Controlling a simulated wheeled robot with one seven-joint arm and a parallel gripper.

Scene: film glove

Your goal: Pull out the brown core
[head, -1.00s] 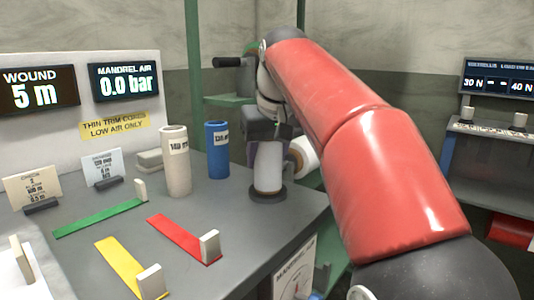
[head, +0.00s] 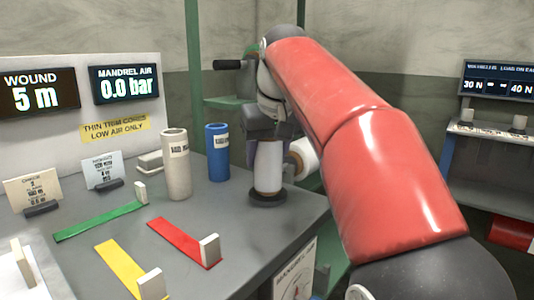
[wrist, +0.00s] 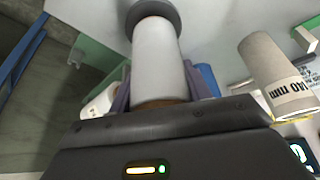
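A white film roll (head: 268,168) stands upright on a dark round base (head: 268,197) near the table's back right corner. In the wrist view the white roll (wrist: 158,55) fills the middle, and a brown band of core (wrist: 160,103) shows at its end nearest my palm. My gripper (wrist: 160,85) is over the roll's top end, with one grey-purple finger on each side. The fingers look open around the roll, with no clear grip on the core. In the head view my gripper (head: 266,148) hides the core and the roll's top.
A beige tube (head: 176,165) and a blue tube (head: 217,152) stand left of the roll. Another white roll (head: 303,157) is just behind to the right. Green (head: 98,221), red (head: 183,242) and yellow (head: 120,268) strips lie on the table. The panel reads 0.0 bar mandrel air.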

